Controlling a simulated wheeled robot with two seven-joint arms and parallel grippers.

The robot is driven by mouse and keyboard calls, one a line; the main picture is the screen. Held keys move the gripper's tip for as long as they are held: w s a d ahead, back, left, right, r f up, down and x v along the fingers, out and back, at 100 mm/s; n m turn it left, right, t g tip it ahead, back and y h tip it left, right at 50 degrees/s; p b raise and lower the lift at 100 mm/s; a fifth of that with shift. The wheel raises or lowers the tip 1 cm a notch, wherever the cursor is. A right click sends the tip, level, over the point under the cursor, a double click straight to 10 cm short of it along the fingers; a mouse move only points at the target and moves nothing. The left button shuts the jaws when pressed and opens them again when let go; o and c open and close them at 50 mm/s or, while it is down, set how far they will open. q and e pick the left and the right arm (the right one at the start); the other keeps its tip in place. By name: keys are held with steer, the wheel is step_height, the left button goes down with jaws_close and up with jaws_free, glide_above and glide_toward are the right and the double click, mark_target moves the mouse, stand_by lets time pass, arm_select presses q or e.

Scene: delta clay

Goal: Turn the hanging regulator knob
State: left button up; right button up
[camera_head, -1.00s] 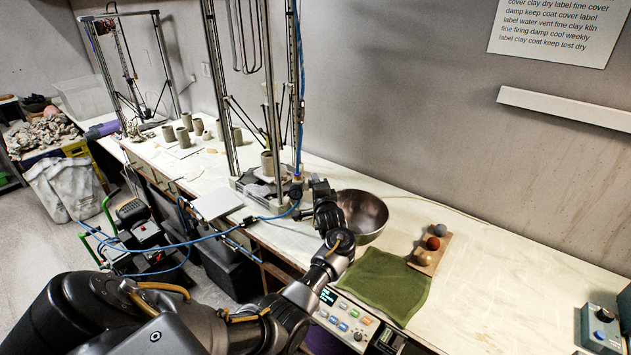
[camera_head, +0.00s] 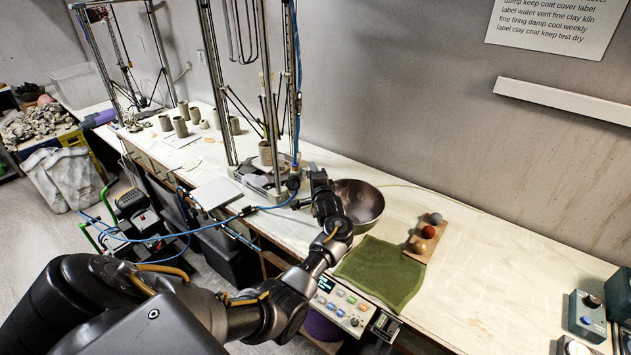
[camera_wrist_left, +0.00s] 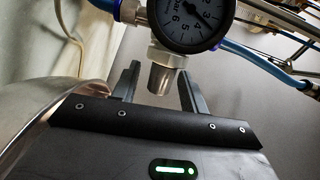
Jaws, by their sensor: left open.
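The hanging regulator shows in the left wrist view as a round black pressure gauge (camera_wrist_left: 190,22) with blue hoses on both sides. Its silver knob (camera_wrist_left: 163,77) points down below the gauge. My left gripper (camera_wrist_left: 158,82) is open, with one finger on each side of the knob and visible gaps to both. I cannot tell how deep the knob sits between them. In the head view the regulator (camera_head: 293,183) is small and dark by the frame post, with my left gripper (camera_head: 307,184) just right of it. My right gripper is not in view.
A metal bowl (camera_head: 360,203) stands close to the right of my left gripper. The tall printer frame (camera_head: 291,80) and a blue hose (camera_head: 215,232) are close on the left. A green cloth (camera_head: 380,272) and a wooden board with balls (camera_head: 428,240) lie further right.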

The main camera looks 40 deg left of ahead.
arm_select(q)
steer(key=f+b+v, duration=0.1)
steer(key=b+v, duration=0.1)
steer(key=v, duration=0.8)
steer(key=shift+s+r, duration=0.2)
steer(key=shift+r, duration=0.25)
steer(key=shift+d, duration=0.1)
